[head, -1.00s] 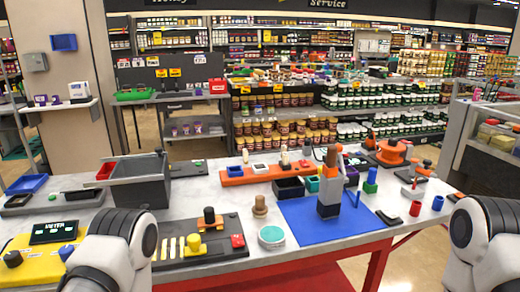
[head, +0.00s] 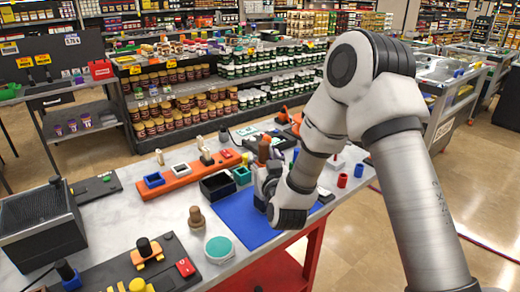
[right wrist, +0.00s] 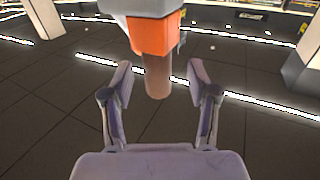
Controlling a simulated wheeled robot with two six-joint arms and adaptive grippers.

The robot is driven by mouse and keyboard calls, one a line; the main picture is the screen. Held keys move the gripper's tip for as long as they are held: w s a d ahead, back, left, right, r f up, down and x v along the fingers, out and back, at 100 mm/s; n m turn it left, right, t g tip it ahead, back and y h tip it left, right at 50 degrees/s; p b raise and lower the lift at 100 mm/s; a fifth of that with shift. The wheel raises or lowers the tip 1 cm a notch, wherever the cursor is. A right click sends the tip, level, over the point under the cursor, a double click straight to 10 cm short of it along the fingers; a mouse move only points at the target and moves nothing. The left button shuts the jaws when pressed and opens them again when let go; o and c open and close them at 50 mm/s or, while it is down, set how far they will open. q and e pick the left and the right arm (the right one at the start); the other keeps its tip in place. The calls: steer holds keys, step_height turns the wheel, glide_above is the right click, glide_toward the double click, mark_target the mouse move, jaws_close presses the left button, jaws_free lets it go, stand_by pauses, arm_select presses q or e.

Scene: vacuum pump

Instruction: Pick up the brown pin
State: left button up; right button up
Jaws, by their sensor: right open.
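The brown pin (head: 264,148) stands on top of an upright stack on the blue mat (head: 240,222). In the right wrist view, the pin (right wrist: 157,80) juts from an orange block (right wrist: 153,35) with a grey block beside it. My right gripper (head: 265,172) is at the stack in the head view and hides most of it. In the right wrist view, its fingers (right wrist: 158,84) are open, with the end of the pin appearing between them. Contact with the pin cannot be seen. My left gripper is out of view.
A tan knobbed peg (head: 196,218) and a teal-topped round tin (head: 219,249) stand left of the mat. An orange rack (head: 190,176) and a black bin (head: 217,186) are behind. A grey crate (head: 40,225) stands at the left.

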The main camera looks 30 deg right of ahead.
steer(key=shift+r+x, duration=0.2)
steer(key=shift+x, duration=0.7)
steer(key=shift+w+d, duration=0.2)
steer(key=shift+d, duration=0.1)
steer(key=shift+f, duration=0.1)
steer(key=c, duration=1.1)
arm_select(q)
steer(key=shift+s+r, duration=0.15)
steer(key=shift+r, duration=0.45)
arm_select(e)
steer(key=shift+o, duration=0.2)
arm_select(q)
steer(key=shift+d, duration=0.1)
